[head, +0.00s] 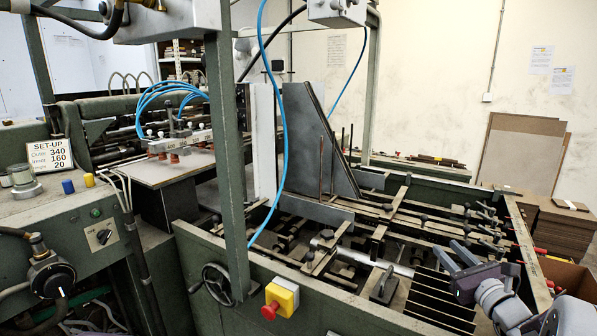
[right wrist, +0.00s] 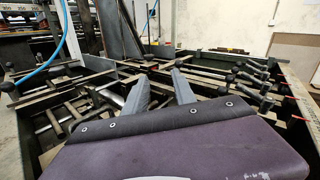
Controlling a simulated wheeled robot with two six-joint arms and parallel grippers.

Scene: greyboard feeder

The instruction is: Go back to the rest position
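My right gripper (head: 450,250) is at the lower right of the head view, above the front right part of the green feeder frame (head: 335,318). Its two grey fingers stand apart with nothing between them. The right wrist view shows the same fingers (right wrist: 161,78) spread and empty, with the feeder's rails and rods beyond them. My left gripper is not in the head view.
A red emergency button (head: 269,311) on a yellow box and a handwheel (head: 218,284) sit on the feeder's front. Dark slats (head: 437,297) lie close to my right gripper. Stacked greyboards (head: 560,228) stand at the right. A set-up sign (head: 50,156) is at the left.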

